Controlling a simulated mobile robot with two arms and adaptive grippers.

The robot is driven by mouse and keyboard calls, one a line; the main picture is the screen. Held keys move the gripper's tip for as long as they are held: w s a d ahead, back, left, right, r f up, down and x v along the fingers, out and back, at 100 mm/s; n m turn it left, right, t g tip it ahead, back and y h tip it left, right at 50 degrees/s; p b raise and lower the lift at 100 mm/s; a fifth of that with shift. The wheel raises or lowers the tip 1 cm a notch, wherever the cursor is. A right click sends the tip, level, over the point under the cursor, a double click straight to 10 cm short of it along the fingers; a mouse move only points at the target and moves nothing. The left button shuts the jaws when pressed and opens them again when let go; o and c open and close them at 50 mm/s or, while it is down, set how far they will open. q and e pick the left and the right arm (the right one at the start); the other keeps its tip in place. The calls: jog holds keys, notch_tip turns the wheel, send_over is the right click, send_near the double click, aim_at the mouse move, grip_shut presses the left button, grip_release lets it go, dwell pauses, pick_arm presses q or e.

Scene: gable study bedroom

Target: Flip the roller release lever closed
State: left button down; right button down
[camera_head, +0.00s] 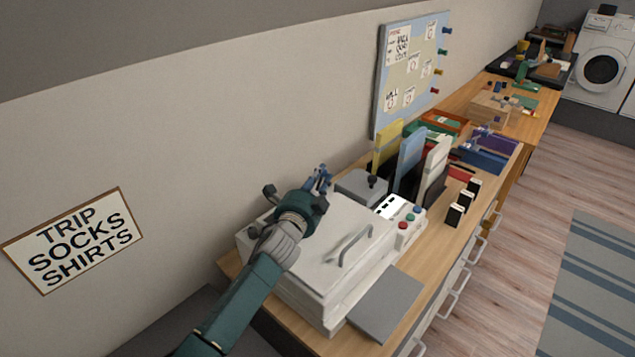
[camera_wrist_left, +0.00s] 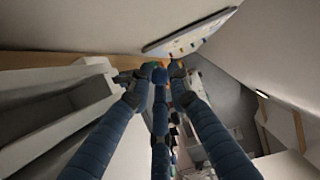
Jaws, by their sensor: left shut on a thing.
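The white machine (camera_head: 325,232) stands on the wooden counter against the wall. Its lid has a grey curved handle (camera_head: 357,244). My left gripper (camera_head: 320,182) is at the machine's rear edge, near the wall, with its blue fingers close together. In the left wrist view the fingers (camera_wrist_left: 160,76) close in beside the machine's white body (camera_wrist_left: 85,85). They are shut on what seems to be the roller release lever; the fingers hide most of it, so its angle cannot be told. A dark knob (camera_head: 269,190) shows left of the gripper. My right gripper is not in view.
Upright folders (camera_head: 409,160), small black boxes (camera_head: 455,213) and trays stand further right. A flat grey panel (camera_head: 385,303) extends at the machine's front. The wall is close behind.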

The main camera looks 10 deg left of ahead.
pick_arm(q)
jog(key=shift+s+d+f, duration=0.1)
jog(key=shift+d+f, duration=0.05)
jog(key=shift+f, duration=0.1)
jog(key=c, duration=1.7)
grip_release()
jog(key=shift+o, duration=0.6)
jog(key=shift+r, duration=0.1)
jog(key=s, duration=0.4)
jog(key=s+a, duration=0.1)
jog(key=s, duration=0.3)
jog(key=s+a, duration=0.1)
jog(key=s, duration=0.2)
jog(key=shift+s+a+r, duration=0.15)
jog(key=shift+s+r, duration=0.05)
jog(key=shift+s, duration=0.2)
